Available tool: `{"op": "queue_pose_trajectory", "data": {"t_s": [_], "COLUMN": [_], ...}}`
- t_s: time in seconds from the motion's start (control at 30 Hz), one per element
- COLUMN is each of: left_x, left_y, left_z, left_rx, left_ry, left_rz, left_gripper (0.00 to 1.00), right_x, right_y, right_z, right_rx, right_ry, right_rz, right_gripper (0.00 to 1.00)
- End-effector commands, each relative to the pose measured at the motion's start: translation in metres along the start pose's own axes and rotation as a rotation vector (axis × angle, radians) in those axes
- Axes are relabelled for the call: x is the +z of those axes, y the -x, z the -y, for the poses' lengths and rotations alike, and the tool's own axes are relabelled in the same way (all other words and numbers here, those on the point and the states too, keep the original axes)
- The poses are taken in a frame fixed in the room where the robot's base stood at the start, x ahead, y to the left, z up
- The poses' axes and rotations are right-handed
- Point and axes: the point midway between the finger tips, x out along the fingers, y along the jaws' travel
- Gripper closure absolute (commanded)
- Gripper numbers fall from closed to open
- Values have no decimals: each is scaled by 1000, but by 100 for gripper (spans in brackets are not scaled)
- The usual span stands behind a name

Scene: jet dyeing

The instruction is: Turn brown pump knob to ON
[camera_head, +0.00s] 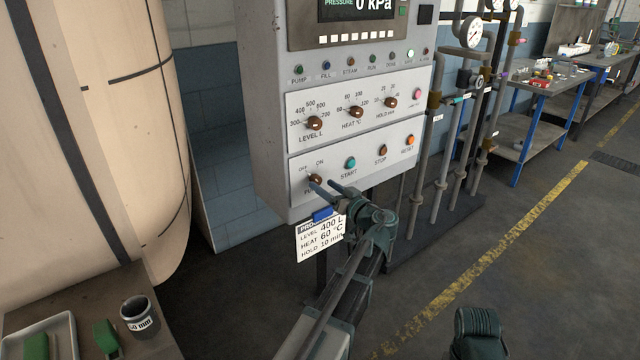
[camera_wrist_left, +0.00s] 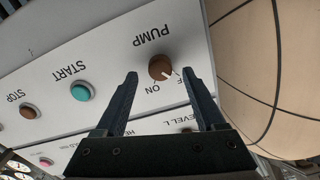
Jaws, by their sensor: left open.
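The brown pump knob (camera_head: 316,179) is on the lower left of the grey control panel, under the OFF and ON labels. In the left wrist view, upside down, the knob (camera_wrist_left: 160,67) has its white mark toward the OFF side. My left gripper (camera_head: 323,186) is in front of the panel's lower left, its fingertips close to the knob. In the wrist view the open fingers (camera_wrist_left: 160,76) stand on either side of the knob with gaps. I cannot tell whether the tips reach the panel. The fingers cover part of the PUMP label in the head view.
The green START button (camera_head: 350,162), STOP button (camera_head: 382,151) and an orange button (camera_head: 410,140) sit right of the knob. A recipe card (camera_head: 321,240) with a blue clip hangs below. A large beige vessel (camera_head: 85,120) stands left, vertical pipes (camera_head: 450,150) right.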

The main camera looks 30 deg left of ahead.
Motion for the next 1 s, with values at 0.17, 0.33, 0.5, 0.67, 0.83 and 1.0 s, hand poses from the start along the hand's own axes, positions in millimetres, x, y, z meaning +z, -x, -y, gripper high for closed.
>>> {"op": "queue_pose_trajectory", "data": {"t_s": [0.17,0.33,0.5,0.67,0.83,1.0], "left_x": [0,0,0,0,0,0], "left_y": [-21,-28,-29,-29,-28,-28], "left_z": [-1,0,0,0,0,0], "left_rx": [0,0,1,1,1,1], "left_ry": [0,0,0,0,0,0], "left_rz": [0,0,0,0,0,0], "left_gripper": [29,29,29,38,68,99], "right_x": [0,0,0,0,0,0], "right_y": [0,0,0,0,0,0], "right_z": [0,0,0,0,0,0], "right_rx": [0,0,0,0,0,0], "right_ry": [0,0,0,0,0,0], "right_rz": [0,0,0,0,0,0], "right_gripper": [50,50,50,50,50,50]}}
